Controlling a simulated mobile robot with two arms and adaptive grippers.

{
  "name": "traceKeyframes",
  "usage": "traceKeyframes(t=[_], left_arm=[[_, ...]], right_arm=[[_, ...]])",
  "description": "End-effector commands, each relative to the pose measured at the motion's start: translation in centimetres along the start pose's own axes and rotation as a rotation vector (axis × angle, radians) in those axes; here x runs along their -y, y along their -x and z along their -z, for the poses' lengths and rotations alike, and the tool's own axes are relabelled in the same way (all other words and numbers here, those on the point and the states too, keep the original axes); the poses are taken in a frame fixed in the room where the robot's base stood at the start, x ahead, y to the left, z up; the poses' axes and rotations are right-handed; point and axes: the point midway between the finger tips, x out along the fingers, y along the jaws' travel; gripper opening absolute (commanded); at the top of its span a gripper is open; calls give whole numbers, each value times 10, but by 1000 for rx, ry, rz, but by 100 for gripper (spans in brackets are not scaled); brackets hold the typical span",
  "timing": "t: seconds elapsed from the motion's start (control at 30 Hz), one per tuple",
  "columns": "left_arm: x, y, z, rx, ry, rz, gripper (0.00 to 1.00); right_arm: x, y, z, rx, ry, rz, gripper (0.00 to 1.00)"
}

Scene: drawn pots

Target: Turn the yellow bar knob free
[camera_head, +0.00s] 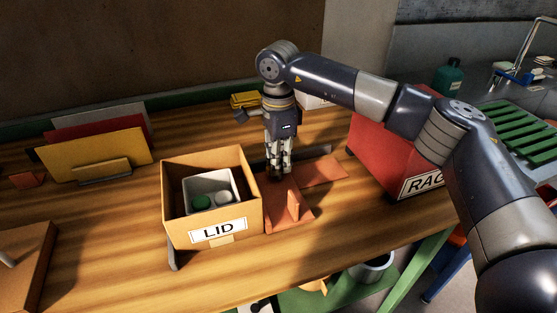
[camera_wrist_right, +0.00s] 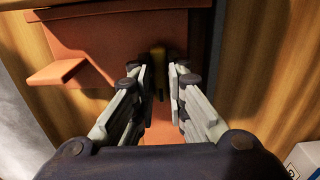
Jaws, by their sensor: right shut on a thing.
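The yellow bar knob (camera_wrist_right: 158,62) shows in the right wrist view as a narrow, shaded yellow piece between my fingertips. It stands against an orange-brown fixture (camera_wrist_right: 110,40), which also shows in the head view (camera_head: 287,212) beside the LID box. My right gripper (camera_head: 278,174) points down at this fixture. In the right wrist view its fingers (camera_wrist_right: 160,85) are closed in on the knob from both sides. In the head view the fingers hide the knob. Most of the knob's lower part is dark and hard to make out. My left gripper is not in view.
A cardboard box labelled LID (camera_head: 168,205) stands just left of the fixture, holding a grey container with round lids. A red box (camera_head: 375,150) stands to the right. Upright coloured boards (camera_head: 95,155) stand at the left.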

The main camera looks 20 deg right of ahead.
Motion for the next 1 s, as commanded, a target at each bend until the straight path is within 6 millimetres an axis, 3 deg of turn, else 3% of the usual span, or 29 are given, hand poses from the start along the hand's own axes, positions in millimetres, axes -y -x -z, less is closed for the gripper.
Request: traceKeyframes(t=[0.17,0.2,0.3,0.67,0.77,1.0], left_arm=[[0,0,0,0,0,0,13],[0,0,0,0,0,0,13],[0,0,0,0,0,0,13],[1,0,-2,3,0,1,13],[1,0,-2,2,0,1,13],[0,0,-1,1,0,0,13]], right_arm=[[1,2,0,3,0,6,0],[1,2,0,3,0,6,16],[1,2,0,3,-1,5,33],[1,4,0,1,-1,3,33],[1,14,0,1,-1,4,33],[1,64,-1,2,-2,6,33]])
